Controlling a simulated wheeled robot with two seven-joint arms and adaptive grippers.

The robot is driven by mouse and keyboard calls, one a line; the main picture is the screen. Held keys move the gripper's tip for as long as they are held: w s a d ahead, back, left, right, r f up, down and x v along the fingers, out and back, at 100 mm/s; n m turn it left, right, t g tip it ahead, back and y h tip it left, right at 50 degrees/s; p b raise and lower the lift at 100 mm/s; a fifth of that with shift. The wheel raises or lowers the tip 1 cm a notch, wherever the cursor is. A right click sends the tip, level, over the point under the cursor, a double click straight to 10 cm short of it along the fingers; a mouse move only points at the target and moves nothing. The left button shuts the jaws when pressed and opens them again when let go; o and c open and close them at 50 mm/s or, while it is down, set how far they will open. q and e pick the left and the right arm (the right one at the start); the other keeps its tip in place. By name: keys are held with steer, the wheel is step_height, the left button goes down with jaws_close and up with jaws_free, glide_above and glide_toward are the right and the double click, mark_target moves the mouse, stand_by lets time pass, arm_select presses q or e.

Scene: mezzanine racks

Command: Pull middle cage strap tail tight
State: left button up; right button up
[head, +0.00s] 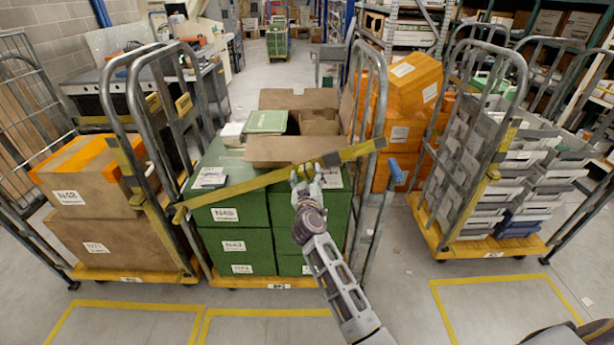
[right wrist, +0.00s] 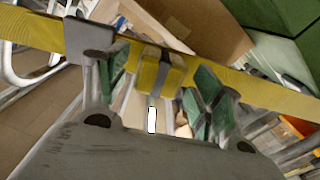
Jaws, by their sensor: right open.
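The middle cage (head: 370,75) holds green boxes (head: 235,240) and an open brown carton. A yellow strap (head: 245,187) crosses its front, rising from the left post to the right post. My right gripper (head: 307,175) is at the strap's lower edge, right of its middle. In the right wrist view, its green-padded fingers (right wrist: 157,88) are open. A short yellow piece with a grey band, seemingly the strap tail (right wrist: 150,73), hangs between them. I cannot tell whether the pads touch it. A grey buckle plate (right wrist: 89,41) sits on the strap to the left. My left gripper is out of view.
A cage with brown boxes (head: 90,180) stands close on the left. A cage with stacked grey trays (head: 475,185) stands on the right. A blue-ended handle (head: 396,172) juts out beside the middle cage's right post. The floor in front (head: 240,328) is clear, with yellow markings.

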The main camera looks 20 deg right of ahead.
steer(key=shift+w+d, duration=0.15)
steer(key=shift+w, duration=0.35)
steer(key=c, duration=1.5)
steer(key=shift+o, duration=0.3)
steer(key=shift+w+a+f+p, duration=0.2)
steer(key=shift+a+p, duration=0.1)
steer(key=shift+a, duration=0.35)
steer(key=shift+w+a+f+p, duration=0.25)
steer(key=shift+a+f, duration=0.15)
steer(key=shift+a, duration=0.55)
steer(key=shift+w+a+f+p, duration=0.25)
steer(key=shift+a+f, duration=0.2)
steer(key=shift+a, duration=0.45)
steer(key=shift+w+a+f+p, duration=0.15)
steer(key=shift+a+f+p, duration=0.2)
steer(key=shift+a, duration=0.6)
steer(key=shift+f, duration=0.1)
